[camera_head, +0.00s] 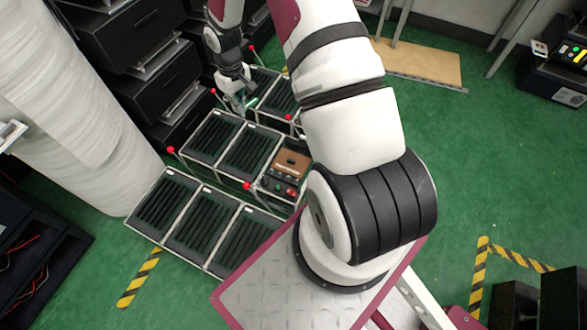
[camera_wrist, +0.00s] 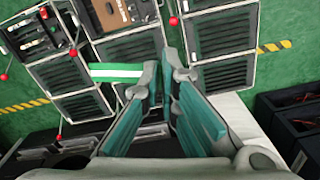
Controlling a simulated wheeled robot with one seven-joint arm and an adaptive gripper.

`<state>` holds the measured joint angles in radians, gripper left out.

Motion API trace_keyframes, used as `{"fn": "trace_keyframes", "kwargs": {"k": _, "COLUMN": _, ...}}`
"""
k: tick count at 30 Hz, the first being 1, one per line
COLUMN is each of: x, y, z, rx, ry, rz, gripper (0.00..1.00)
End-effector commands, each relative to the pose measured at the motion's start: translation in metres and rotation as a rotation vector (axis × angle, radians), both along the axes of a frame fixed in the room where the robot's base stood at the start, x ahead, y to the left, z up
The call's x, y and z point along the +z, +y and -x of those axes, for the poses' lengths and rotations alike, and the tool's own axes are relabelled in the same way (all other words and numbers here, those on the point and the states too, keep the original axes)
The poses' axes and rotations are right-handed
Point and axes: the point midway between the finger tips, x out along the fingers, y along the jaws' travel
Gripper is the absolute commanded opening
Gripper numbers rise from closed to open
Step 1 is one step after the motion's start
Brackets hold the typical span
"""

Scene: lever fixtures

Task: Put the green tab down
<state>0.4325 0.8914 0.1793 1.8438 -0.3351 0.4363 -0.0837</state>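The green tab (camera_wrist: 115,70), a flat green strip with a white band, shows in the wrist view just left of my gripper (camera_wrist: 161,68). Its right end meets or passes behind the left finger; I cannot tell whether they touch. The two fingers stand a little apart, with a narrow gap and nothing clearly held between them. In the head view my gripper (camera_head: 239,103) is low over the far fixtures, with a small green patch (camera_head: 251,101) beside it, probably the tab.
Framed dark grilled fixtures (camera_head: 205,222) stand in rows, with red-knobbed levers (camera_head: 171,150) sticking up at their edges. A control box with buttons (camera_head: 279,185) sits among them. Black drawers (camera_head: 160,75) and a white wrapped column (camera_head: 70,110) close off the left.

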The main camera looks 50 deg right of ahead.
Motion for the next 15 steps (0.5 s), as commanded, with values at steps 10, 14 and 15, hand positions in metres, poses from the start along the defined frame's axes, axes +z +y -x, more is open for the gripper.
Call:
{"fn": "trace_keyframes", "kwargs": {"k": 10, "x": -0.147, "y": -0.065, "z": 0.022, "rx": 0.065, "ry": 0.003, "rz": -0.002, "gripper": 0.0}}
{"fn": "trace_keyframes", "kwargs": {"k": 14, "x": -0.195, "y": -0.083, "z": 0.039, "rx": 0.092, "ry": 0.003, "rz": -0.002, "gripper": 0.0}}
{"fn": "trace_keyframes", "kwargs": {"k": 15, "x": -0.21, "y": -0.088, "z": 0.044, "rx": 0.101, "ry": 0.003, "rz": -0.002, "gripper": 0.0}}
